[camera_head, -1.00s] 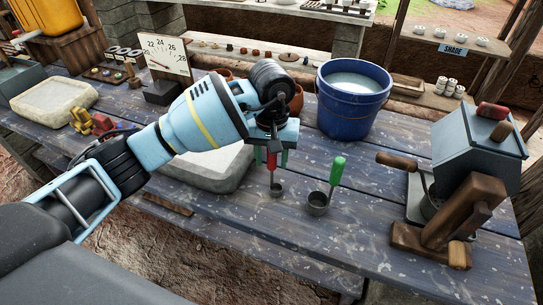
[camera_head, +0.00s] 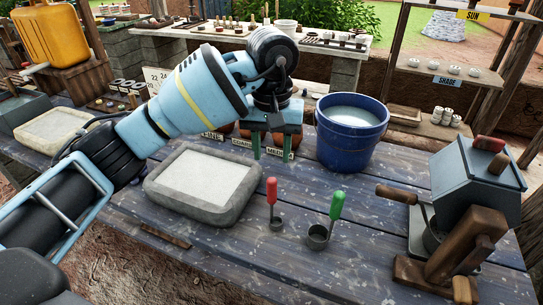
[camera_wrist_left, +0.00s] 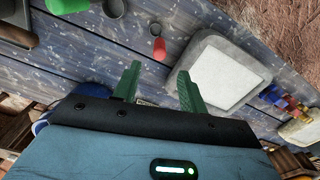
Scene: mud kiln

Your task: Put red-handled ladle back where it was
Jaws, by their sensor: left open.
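The red-handled ladle (camera_head: 271,192) stands on the table with its handle up and its small dark cup (camera_head: 277,224) on the boards. It stands just left of a green-handled ladle (camera_head: 337,206), apart from it. My left gripper (camera_head: 271,156) is open and empty, above and behind the red handle in the head view. In the left wrist view, the red handle (camera_wrist_left: 159,48) shows beyond the gap between the two green fingers (camera_wrist_left: 158,78), clear of both. My right gripper is in neither view.
A grey tray with pale filling (camera_head: 158,187) lies left of the ladles. A blue bucket (camera_head: 345,150) stands behind them. A grey box-like device with wooden handles (camera_head: 470,180) is at the right. Labelled clay pots are partly hidden behind my gripper. Bare boards lie in front.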

